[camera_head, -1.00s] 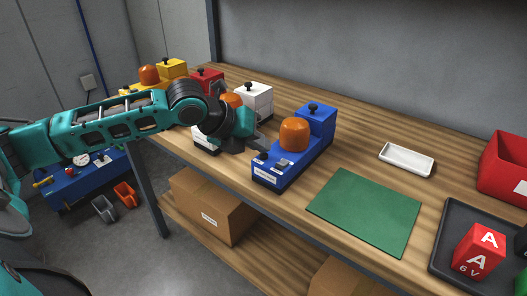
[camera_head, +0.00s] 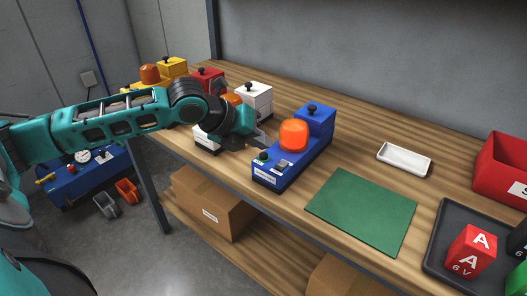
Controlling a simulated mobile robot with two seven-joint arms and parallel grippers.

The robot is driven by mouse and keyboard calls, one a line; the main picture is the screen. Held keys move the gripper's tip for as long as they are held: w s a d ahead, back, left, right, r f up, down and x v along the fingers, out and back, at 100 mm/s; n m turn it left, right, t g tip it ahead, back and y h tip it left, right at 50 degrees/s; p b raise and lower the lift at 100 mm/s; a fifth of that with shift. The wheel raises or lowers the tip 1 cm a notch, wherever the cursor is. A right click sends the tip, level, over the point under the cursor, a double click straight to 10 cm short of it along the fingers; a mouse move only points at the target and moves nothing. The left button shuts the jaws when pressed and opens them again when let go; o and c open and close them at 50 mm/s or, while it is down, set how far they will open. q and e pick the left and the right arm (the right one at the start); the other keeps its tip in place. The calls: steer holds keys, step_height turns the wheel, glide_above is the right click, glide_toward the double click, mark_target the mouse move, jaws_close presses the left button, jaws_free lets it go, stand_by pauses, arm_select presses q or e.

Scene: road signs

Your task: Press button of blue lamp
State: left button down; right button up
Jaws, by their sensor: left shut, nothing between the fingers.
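The blue lamp (camera_head: 318,122) stands on the wooden table, a long blue base with a raised block and black knob at its far end. Its orange dome (camera_head: 294,135) looks bright and glowing. On its near end are a small dark green button (camera_head: 263,156) and a grey piece beside it. My left gripper (camera_head: 262,146) is shut and empty, with its fingertips just behind and above the button, seemingly apart from it. My right gripper is not in view.
White, red (camera_head: 207,77) and yellow (camera_head: 172,67) lamps stand to the left, partly hidden by my left arm. A green mat (camera_head: 362,211), white tray (camera_head: 405,160), red bin (camera_head: 505,165) and dark tray with a red battery block (camera_head: 473,250) lie to the right.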

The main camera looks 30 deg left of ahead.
mark_target(259, 160)
arm_select(q)
step_height(259, 160, up, 2)
steer(key=shift+r+p, duration=0.15)
steer(key=shift+p, duration=1.1)
steer(key=shift+r, duration=0.25)
steer(key=shift+r+p, duration=0.5)
steer(key=shift+r, duration=1.05)
steer(key=shift+s+f, duration=0.1)
